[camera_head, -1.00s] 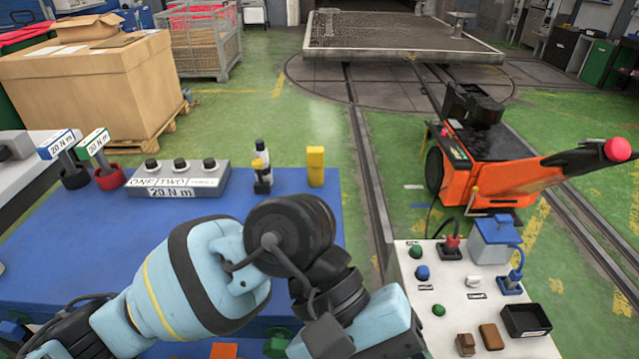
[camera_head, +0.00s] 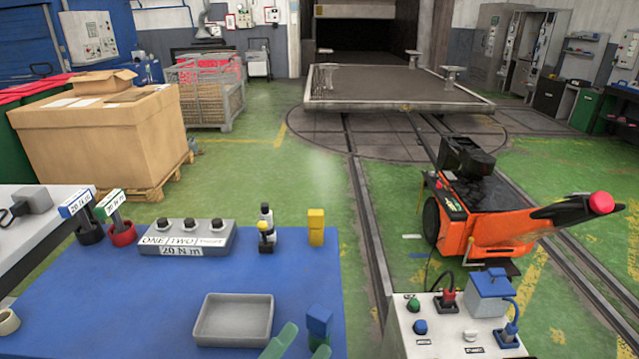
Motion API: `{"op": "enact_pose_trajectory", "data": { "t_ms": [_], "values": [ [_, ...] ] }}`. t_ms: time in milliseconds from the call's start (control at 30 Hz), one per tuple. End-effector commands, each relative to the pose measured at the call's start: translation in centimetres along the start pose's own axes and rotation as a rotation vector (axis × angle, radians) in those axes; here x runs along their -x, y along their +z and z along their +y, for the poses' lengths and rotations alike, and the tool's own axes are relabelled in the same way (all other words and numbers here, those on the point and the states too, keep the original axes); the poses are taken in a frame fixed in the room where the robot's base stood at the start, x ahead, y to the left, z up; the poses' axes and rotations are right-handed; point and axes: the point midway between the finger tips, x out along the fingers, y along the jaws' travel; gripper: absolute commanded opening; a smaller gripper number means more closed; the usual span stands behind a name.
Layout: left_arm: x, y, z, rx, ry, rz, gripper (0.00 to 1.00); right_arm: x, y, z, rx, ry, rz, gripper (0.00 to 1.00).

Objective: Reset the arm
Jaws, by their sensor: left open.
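The pale green fingers of my left gripper (camera_head: 303,338) just enter at the bottom edge, right of the grey tray (camera_head: 234,341). They are apart, with nothing seen between them; the rest of the arm is below the picture. A blue block (camera_head: 320,321) stands at the right finger, and I cannot tell whether they touch. My right gripper is not in view.
The blue table (camera_head: 110,285) bears a grey box with three knobs (camera_head: 188,237), small bottles (camera_head: 266,232) and a yellow block (camera_head: 316,227). A white control panel (camera_head: 440,340) and an orange machine (camera_head: 480,225) stand right. The table's middle is clear.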

Motion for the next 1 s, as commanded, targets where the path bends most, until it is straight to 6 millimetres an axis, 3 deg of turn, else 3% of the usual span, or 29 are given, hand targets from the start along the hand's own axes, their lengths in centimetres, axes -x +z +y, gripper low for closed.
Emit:
{"op": "enact_pose_trajectory", "data": {
  "t_ms": [133, 300, 500, 600, 700, 800, 1000],
  "values": [
    [6.6, 4.1, 3.4, 0.292, 0.122, -0.322, 0.65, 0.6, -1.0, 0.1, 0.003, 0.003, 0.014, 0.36],
    [16.6, 6.5, 7.3, 0.611, 0.219, -0.698, 0.65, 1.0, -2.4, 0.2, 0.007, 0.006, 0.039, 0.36],
    [28.7, 5.6, 10.4, 0.914, 0.272, -1.105, 0.65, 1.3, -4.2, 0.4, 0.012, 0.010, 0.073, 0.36],
    [33.4, 4.4, 11.1, 1.018, 0.279, -1.263, 0.65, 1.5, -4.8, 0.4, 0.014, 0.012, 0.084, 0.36],
    [36.6, 3.4, 11.4, 1.085, 0.279, -1.371, 0.65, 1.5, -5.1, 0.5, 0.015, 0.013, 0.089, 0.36],
    [38.4, 2.7, 11.6, 1.121, 0.278, -1.432, 0.65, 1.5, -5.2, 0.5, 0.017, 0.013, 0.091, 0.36],
    [39.0, 2.5, 11.7, 1.134, 0.277, -1.453, 0.65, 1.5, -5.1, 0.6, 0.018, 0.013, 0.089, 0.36]
  ]
}}
